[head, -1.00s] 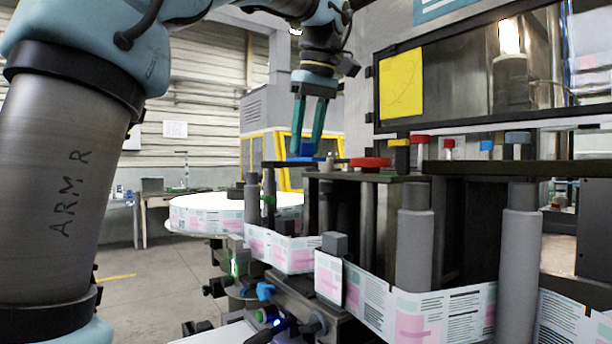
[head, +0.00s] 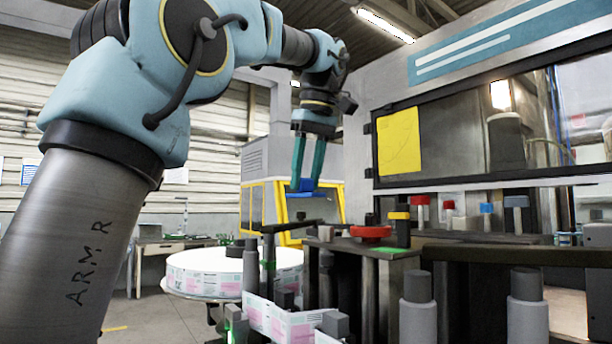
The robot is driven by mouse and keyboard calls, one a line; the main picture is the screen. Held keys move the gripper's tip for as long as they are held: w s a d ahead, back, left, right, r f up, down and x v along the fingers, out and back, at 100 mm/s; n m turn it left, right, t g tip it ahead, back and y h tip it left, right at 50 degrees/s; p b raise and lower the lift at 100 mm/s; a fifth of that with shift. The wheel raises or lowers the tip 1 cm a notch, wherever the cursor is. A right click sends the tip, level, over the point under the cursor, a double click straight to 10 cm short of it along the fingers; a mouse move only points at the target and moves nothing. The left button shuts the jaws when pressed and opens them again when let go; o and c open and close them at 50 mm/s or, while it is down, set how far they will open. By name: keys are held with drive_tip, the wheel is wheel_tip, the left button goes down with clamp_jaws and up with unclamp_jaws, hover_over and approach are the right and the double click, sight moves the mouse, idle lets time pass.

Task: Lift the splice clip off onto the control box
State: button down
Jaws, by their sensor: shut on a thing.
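My gripper (head: 303,186) is shut on a small blue piece, which I take for the splice clip (head: 302,185). The blue piece is held between the two green fingertips, in the air above a dark lever-like arm (head: 290,226), with a clear gap below it. A dark flat-topped box (head: 340,243) with a red knob (head: 370,232) and a green patch stands right of and below my gripper. It may be the control box, but I cannot tell for certain.
A white label reel (head: 215,260) lies at the lower left. The printed label strip (head: 283,322) runs past several grey rollers (head: 417,312) at the front. Several coloured knobs (head: 487,209) stand along a dark rail at the right. A yellow-framed machine is behind.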

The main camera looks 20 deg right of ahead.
drive_tip(key=shift+r+p, duration=1.75)
drive_tip(key=shift+r, duration=0.1)
drive_tip(key=shift+f, duration=0.1)
